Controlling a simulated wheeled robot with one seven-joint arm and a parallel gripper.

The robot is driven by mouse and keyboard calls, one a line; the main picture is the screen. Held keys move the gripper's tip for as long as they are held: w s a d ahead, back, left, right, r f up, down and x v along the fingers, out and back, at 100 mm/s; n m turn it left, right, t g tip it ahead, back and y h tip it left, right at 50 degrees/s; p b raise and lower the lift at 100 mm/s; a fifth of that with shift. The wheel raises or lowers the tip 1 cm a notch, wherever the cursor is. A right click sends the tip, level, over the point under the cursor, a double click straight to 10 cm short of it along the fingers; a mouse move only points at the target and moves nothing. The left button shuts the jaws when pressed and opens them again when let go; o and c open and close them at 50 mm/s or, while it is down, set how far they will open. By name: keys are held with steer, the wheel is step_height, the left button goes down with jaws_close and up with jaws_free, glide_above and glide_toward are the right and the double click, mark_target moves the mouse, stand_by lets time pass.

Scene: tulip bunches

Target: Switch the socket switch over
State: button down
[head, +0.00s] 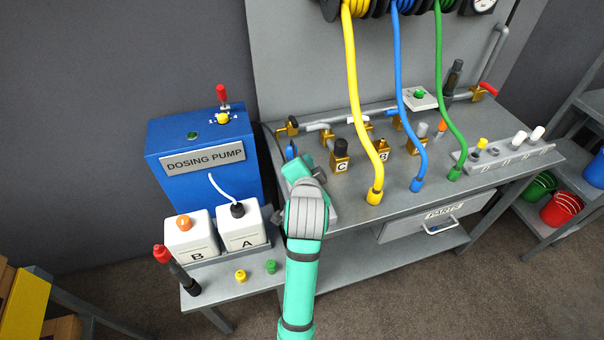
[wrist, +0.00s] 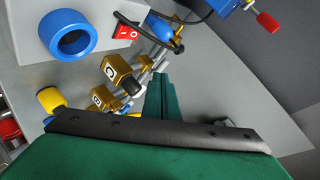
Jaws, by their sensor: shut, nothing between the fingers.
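The socket switch (wrist: 127,32) is a small red rocker with white marks, on the edge of a light grey socket box (wrist: 104,14) with a round blue socket (wrist: 68,34). In the wrist view it lies above and left of my gripper (wrist: 164,85), whose green fingers are closed together and empty. The fingertips look apart from the switch; the exact distance is unclear. In the head view my gripper (head: 298,166) is over the left end of the bench, and my arm hides the switch and most of the box.
A blue dosing pump (head: 160,150) and white canisters A (head: 243,235) and B (head: 190,248) stand left of my arm. Brass valves, including C (head: 340,163), and yellow (head: 358,110), blue (head: 402,100) and green (head: 442,80) hoses are to its right. A dark cable (wrist: 185,20) runs near the switch.

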steer(key=shift+w+a+f, duration=0.2)
steer(key=shift+w+f, duration=0.3)
steer(key=shift+f, duration=0.7)
steer(key=shift+w+a+f, duration=0.15)
steer(key=shift+w+f, duration=0.35)
steer(key=shift+f, duration=0.65)
steer(key=shift+w+a+f, duration=0.2)
steer(key=shift+w+f, duration=0.3)
steer(key=shift+f, duration=0.7)
steer(key=shift+f, duration=0.15)
steer(key=shift+a+f, duration=0.1)
steer(key=shift+f, duration=0.1)
steer(key=shift+w+f, duration=0.2)
steer(key=shift+f, duration=0.1)
